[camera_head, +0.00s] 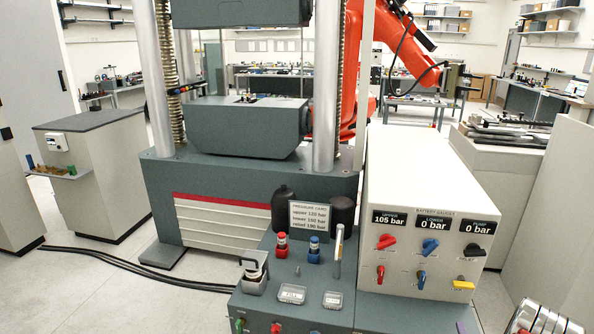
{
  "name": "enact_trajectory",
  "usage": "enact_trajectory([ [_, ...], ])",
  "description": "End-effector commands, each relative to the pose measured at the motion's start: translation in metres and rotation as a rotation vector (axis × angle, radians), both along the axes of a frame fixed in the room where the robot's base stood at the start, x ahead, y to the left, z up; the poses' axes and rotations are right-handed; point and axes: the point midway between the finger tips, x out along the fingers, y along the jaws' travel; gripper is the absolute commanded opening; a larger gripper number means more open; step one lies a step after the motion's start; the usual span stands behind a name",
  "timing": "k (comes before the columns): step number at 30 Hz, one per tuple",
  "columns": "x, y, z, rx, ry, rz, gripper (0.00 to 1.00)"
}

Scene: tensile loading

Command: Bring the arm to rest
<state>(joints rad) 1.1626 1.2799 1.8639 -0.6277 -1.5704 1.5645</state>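A small dark item lies on top of the lower block, too small to make out. An orange arm (405,50) shows behind the right column, partly hidden by it; I cannot tell whether its end holds anything.
A control box (420,215) with gauges reading 105, 0 and 0 bar stands in front. A console (300,270) carries knobs, a pressure card and small clear boxes. A grey cabinet (95,175) stands left. Black cables (130,268) cross open floor. Shiny ribbed metal (545,318) shows bottom right.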

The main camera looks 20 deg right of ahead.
Motion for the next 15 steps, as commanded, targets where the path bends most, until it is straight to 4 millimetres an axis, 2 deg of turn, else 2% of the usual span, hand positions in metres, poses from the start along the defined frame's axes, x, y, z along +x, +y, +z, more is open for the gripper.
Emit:
enact_trajectory([
  [7,-0.002,-0.001,-0.003,-0.032,0.034,-0.003,0.81],
  [15,-0.007,-0.003,-0.033,-0.067,0.194,-0.006,0.81],
])
